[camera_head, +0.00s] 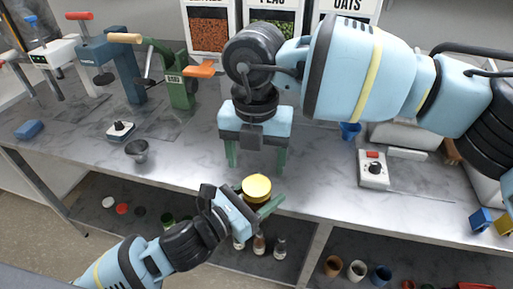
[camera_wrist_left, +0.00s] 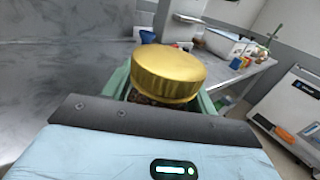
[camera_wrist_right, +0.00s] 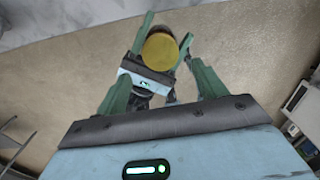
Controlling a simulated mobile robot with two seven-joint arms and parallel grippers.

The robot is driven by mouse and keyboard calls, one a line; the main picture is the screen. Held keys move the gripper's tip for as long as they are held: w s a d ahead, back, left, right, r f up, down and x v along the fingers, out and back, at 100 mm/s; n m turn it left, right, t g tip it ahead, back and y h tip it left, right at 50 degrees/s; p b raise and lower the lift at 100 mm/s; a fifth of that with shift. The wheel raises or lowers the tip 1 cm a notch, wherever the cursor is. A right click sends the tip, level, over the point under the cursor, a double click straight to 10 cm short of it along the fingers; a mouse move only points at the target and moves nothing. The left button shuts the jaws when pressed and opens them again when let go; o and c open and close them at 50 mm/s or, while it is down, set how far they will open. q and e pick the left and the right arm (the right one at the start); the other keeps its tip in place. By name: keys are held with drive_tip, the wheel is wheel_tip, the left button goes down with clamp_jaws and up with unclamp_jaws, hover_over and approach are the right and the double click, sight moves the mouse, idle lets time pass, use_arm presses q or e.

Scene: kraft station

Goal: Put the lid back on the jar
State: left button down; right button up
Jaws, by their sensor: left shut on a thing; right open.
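A round gold lid (camera_head: 257,186) sits on top of the jar. In the left wrist view the lid (camera_wrist_left: 168,72) looks level, and a dark strip of the jar (camera_wrist_left: 148,99) shows below its rim; the rest of the jar is hidden. My left gripper (camera_head: 260,199) is shut on the jar, in front of the counter's edge. My right gripper (camera_head: 256,160) is open and empty, fingers pointing down, above and behind the lid. In the right wrist view the lid (camera_wrist_right: 160,50) shows beyond my open right fingers (camera_wrist_right: 160,90). They do not touch it.
The marble counter (camera_head: 190,165) carries a small dark cup (camera_head: 137,149), a white scale (camera_head: 120,130), a green press (camera_head: 178,85) and, at right, a white box with a dial (camera_head: 373,170). Below, a shelf holds bottles (camera_head: 279,246) and cups (camera_head: 357,269).

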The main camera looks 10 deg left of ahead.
sight(257, 185)
drive_tip(key=n, duration=0.6)
drive_tip(key=shift+r, duration=0.25)
drive_tip(key=n, duration=0.6)
drive_tip(key=shift+r+n, duration=0.2)
drive_tip(key=shift+n, duration=0.1)
drive_tip(key=n, duration=0.6)
drive_tip(key=shift+r, duration=0.25)
drive_tip(key=n, duration=0.4)
drive_tip(key=shift+r+n, duration=0.15)
drive_tip(key=shift+n, duration=0.15)
drive_tip(key=n, duration=0.3)
drive_tip(key=shift+r, duration=0.1)
drive_tip(key=shift+f, duration=4.05)
drive_tip(key=shift+c, duration=0.2)
